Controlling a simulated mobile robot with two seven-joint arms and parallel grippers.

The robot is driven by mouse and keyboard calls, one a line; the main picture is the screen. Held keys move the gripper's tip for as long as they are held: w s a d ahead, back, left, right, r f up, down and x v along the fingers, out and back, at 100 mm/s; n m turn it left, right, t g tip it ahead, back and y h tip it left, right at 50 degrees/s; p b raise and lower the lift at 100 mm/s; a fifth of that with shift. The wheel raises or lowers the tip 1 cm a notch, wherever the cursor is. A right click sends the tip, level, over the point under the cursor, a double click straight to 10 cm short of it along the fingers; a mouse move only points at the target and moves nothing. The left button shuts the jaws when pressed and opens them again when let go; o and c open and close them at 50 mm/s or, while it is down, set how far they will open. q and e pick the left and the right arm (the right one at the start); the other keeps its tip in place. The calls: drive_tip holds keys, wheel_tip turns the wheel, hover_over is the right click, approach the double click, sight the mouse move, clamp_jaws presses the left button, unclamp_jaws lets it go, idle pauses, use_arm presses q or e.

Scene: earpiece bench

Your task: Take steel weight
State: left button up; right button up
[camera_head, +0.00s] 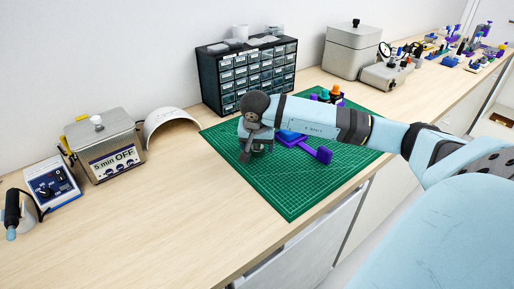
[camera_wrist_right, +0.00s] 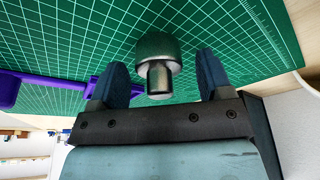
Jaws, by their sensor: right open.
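The steel weight (camera_wrist_right: 158,47), a short cylinder with a narrower shiny neck, stands on the green cutting mat (camera_wrist_right: 60,45) in the right wrist view. My right gripper (camera_wrist_right: 162,75) is open, with one dark blue finger on each side of the weight. Gaps show between the weight and both fingers. In the head view my right gripper (camera_head: 248,152) is low over the mat (camera_head: 291,206), and I cannot make out the weight there. My left gripper is not in view.
A purple part (camera_head: 318,152) lies on the mat beside my right gripper. A drawer cabinet (camera_head: 226,86) stands behind. A heater box (camera_head: 112,155) and a white curved shell (camera_head: 168,121) are at the left. The bench front at left is clear.

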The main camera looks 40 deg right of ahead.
drive_tip(key=shift+f, duration=0.2)
drive_tip(key=shift+r, duration=0.1)
drive_tip(key=c, duration=1.2)
wheel_tip(320, 180, up, 20)
drive_tip(key=p, duration=0.1)
